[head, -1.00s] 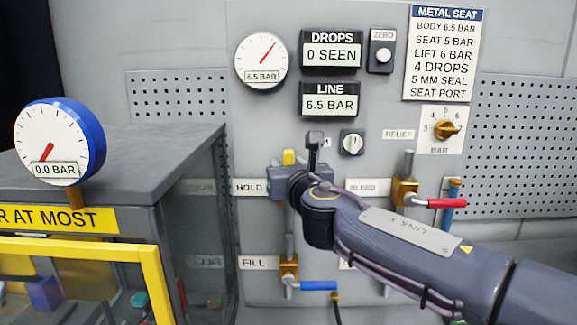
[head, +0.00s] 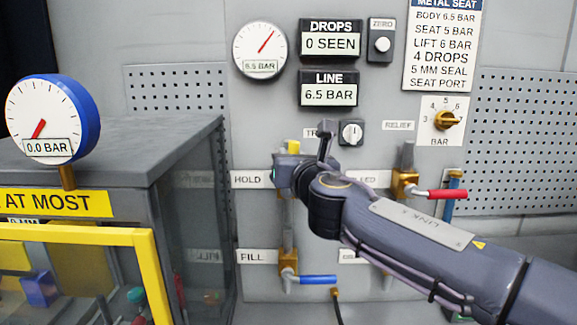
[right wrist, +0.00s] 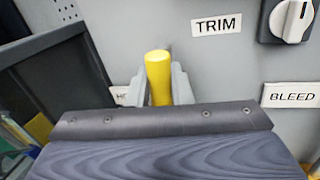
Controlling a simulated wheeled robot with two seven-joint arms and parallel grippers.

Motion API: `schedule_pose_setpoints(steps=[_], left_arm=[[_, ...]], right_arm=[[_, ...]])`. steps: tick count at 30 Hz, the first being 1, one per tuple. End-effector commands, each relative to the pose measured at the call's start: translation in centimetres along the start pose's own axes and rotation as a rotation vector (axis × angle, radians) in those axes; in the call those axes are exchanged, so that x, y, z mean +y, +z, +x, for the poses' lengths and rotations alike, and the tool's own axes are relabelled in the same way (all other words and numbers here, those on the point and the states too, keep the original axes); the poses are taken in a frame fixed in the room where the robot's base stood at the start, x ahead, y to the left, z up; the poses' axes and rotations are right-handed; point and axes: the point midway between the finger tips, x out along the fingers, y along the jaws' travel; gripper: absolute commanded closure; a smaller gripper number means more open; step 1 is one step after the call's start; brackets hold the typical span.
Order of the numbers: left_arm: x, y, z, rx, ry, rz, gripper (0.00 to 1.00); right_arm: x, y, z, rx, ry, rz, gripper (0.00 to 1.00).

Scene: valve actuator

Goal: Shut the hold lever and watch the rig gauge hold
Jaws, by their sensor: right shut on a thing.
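The yellow hold lever (head: 293,147) stands upright beside the HOLD label on the panel. My right gripper (head: 288,163) is shut on it and hides the valve body below. In the right wrist view the yellow lever (right wrist: 159,78) sticks up between the two grey fingers of the right gripper (right wrist: 160,88). The round panel gauge (head: 259,48) shows 6.5 BAR, and the LINE display (head: 328,94) also reads 6.5 BAR. The DROPS display (head: 330,44) reads 0 SEEN. The blue-rimmed gauge (head: 45,120) reads 0.0 BAR. My left gripper is not in view.
The fill valve's blue lever (head: 312,280) lies level below my right wrist. A red lever (head: 447,194) points right beside my forearm. A grey cabinet (head: 130,150) with a yellow frame (head: 148,262) stands at the left. The TRIM knob (head: 351,133) is just above my wrist.

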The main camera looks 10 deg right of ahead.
Motion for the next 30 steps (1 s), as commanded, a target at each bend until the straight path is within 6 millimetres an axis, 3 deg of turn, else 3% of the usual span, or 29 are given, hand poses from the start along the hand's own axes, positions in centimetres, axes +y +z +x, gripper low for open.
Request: schedule_pose_setpoints(steps=[1,17,30], left_arm=[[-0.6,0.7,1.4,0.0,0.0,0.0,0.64],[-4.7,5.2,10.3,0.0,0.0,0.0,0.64],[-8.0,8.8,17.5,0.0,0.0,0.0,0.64]], right_arm=[[-0.4,-0.8,-0.1,-0.012,0.0,0.036,1.0],[-4.3,-2.3,-1.2,-0.138,0.0,0.506,1.0],[-6.8,-4.6,-1.8,-0.244,0.0,0.91,1.0]])
